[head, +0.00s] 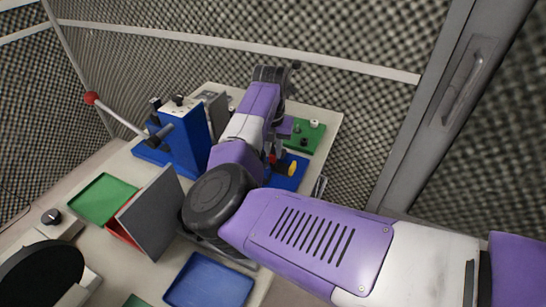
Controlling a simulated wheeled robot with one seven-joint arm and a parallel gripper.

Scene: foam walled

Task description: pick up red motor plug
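A small red part (272,158), possibly the red motor plug, shows at the left of a blue board (289,180), partly covered by my arm. A yellow part (292,168) sits beside it on the same board. My arm reaches over the table and bends down at the dark wrist near the back. My gripper's fingers are hidden behind my arm. I cannot tell whether they are open or shut, or whether they touch the red part.
A green board (309,137) with small knobs lies behind the blue board. A blue fixture (186,140) with a red-knobbed lever (91,98) stands left. A green tray (103,198), a grey upright panel (152,215) and a blue tray (208,281) lie nearer. Foam walls enclose the table.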

